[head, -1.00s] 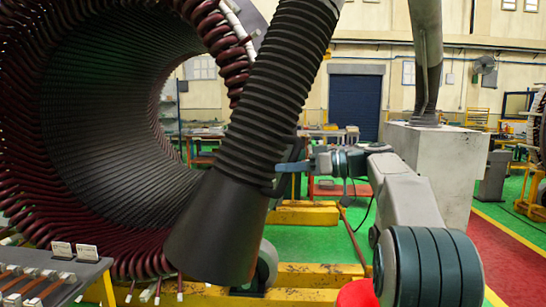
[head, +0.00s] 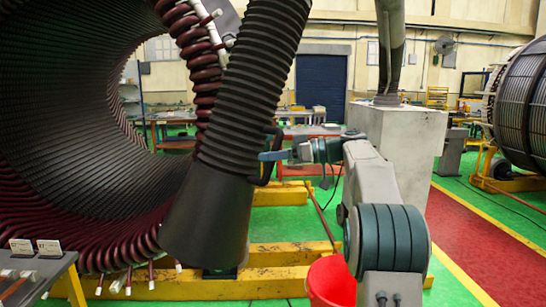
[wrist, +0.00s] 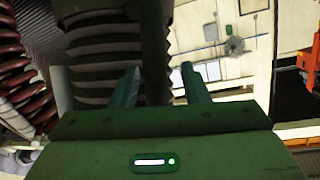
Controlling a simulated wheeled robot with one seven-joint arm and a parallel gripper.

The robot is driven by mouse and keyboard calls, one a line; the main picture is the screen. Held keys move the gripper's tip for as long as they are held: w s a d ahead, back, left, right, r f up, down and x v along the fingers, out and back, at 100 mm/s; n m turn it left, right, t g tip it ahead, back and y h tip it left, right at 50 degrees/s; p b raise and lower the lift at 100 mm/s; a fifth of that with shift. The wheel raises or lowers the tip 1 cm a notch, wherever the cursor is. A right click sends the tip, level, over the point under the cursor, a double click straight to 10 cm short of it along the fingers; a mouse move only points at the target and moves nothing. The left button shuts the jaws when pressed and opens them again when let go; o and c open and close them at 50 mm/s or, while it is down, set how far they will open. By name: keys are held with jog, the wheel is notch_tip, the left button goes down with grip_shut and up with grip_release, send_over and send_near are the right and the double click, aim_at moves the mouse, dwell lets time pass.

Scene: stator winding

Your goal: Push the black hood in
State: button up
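The black hood (head: 208,215) is the smooth flared end of a ribbed black hose. In the head view it hangs tilted in front of the lower right edge of the stator bore. Its dark side handle (head: 271,158) faces right. My gripper (head: 272,156) is at this handle, with its blue fingers pointing left. In the wrist view my gripper (wrist: 160,84) has its fingers spread apart, with a dark upright bar (wrist: 157,50), seemingly the handle, between them. A gap shows beside the right finger. Contact with the left finger cannot be told.
The large stator (head: 85,120) with dark red coil ends fills the left. A yellow steel base (head: 190,288) runs below the hood. A red bucket (head: 330,281) stands beside my arm. A concrete pedestal (head: 405,150) is behind. A bench (head: 30,270) with parts is at lower left.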

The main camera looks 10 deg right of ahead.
jog(key=shift+f, duration=0.1)
jog(key=shift+d, duration=0.2)
jog(key=b+v, duration=0.1)
jog(key=v, duration=1.2)
jog(key=shift+s+d+b, duration=0.15)
jog(key=shift+d+b, duration=0.05)
jog(key=shift+b, duration=0.1)
jog(key=shift+a, duration=0.1)
